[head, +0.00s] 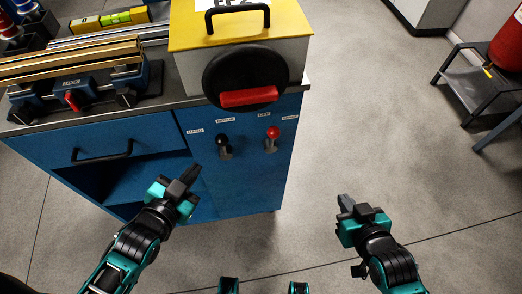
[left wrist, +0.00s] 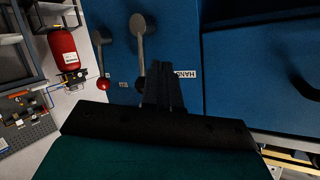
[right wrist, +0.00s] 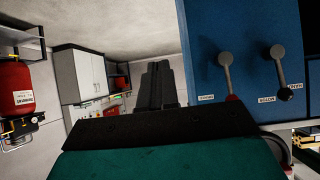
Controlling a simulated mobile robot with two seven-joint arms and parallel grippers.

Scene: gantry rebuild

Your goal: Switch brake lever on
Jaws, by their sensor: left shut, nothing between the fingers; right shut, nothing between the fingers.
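Two levers are on the blue cabinet front in the head view: one with a black knob (head: 223,141) and one with a red knob (head: 272,132) to its right. Small white labels sit near them, too small to read surely. In the left wrist view the black-knob lever (left wrist: 139,60) is just left of my fingers, and the red-knob lever (left wrist: 103,84) is further left. Both levers also show in the right wrist view, red (right wrist: 231,97) and black (right wrist: 284,90). My left gripper (head: 189,175) is shut and empty, below and left of the black knob. My right gripper (head: 344,203) is shut and empty, right of the cabinet over open floor.
A yellow-topped box (head: 240,25) with a black disc and red handle stands on the cabinet above the levers. A blue clamp fixture (head: 72,92) is to its left. A drawer handle (head: 103,153) sticks out at left. A low stand (head: 485,92) is far right. The floor between is clear.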

